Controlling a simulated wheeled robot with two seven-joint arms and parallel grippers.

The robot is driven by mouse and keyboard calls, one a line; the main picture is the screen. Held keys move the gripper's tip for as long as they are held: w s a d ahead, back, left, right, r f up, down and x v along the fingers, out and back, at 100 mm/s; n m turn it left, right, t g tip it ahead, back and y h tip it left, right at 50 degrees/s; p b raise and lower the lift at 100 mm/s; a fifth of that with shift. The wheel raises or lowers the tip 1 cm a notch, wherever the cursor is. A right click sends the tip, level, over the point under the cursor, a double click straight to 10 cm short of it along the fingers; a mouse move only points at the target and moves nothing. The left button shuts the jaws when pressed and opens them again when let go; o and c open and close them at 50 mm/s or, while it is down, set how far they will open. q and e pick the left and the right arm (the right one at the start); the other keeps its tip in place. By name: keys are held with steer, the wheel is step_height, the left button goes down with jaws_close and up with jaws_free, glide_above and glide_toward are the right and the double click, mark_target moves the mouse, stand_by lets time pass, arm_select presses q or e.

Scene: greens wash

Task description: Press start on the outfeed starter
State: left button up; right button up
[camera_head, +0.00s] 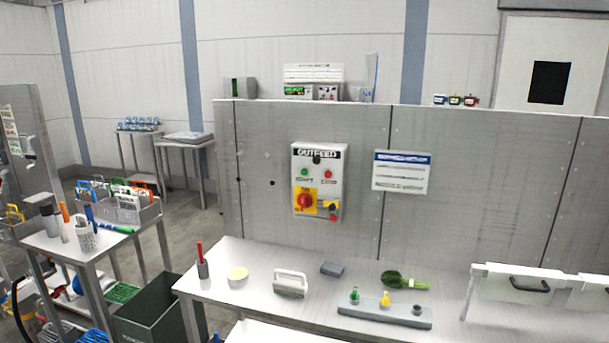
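The outfeed starter (318,181) is a light grey box labelled OUTFEED, mounted on the grey panel wall above the bench. Its green start button (305,172) is at the upper left of its face, with a red button (328,174) to the right. Below them is a red rotary knob (305,200) on a yellow plate. Small dark and red parts sit at its lower right corner. Nothing covers the face of the starter. Neither of my grippers shows in the head view.
A sign (401,172) hangs right of the starter. A dark green bin (155,310) stands left.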

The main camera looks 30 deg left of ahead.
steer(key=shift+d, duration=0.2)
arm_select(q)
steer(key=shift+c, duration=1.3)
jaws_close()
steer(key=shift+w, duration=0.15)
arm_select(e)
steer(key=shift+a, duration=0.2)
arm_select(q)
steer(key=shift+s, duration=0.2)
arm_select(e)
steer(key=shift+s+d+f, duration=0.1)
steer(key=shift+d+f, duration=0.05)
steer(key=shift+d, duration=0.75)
